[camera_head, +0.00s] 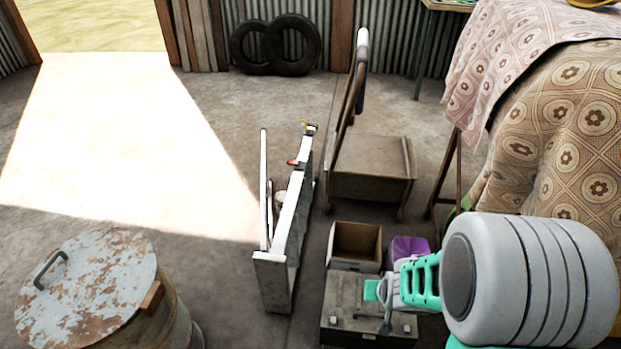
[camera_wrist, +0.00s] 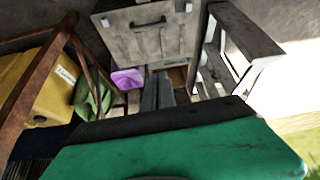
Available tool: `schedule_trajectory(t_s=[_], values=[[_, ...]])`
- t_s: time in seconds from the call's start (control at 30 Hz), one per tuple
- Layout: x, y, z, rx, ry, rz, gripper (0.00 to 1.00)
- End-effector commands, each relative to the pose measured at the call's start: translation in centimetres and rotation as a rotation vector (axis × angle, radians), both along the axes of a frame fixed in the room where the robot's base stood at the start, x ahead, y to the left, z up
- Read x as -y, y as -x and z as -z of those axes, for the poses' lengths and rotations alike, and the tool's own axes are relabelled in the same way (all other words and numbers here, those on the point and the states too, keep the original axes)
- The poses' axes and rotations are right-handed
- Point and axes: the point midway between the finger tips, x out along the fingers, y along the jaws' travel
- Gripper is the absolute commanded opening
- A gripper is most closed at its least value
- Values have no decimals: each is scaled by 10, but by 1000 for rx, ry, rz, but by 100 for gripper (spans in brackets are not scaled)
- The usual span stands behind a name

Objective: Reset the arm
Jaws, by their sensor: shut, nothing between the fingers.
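My arm reaches in from the right side of the head view, with a grey ribbed link and teal parts. My gripper (camera_head: 385,326) points down over a grey box (camera_head: 345,318) on the floor. In the wrist view the two grey fingers of my gripper (camera_wrist: 158,88) lie together, with nothing seen between them. Whether the fingertips touch the box is hard to tell. A dark-edged green surface fills the bottom of the wrist view.
An open box (camera_head: 355,242), a purple bin (camera_head: 408,247) and a folded stepladder (camera_head: 285,225) stand near my gripper. A cart (camera_head: 370,168) is behind, a cloth-covered shape (camera_head: 560,120) at right, a rusty drum (camera_head: 95,285) at left. The sunlit floor is clear.

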Motion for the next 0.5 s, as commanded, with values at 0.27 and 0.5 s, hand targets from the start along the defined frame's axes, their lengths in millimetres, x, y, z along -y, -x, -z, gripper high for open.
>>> schedule_trajectory(t_s=[0.27, 0.5], values=[[-35, 10, -274, -113, -2, -85, 0], [-54, 59, -402, -201, -4, -123, 0]])
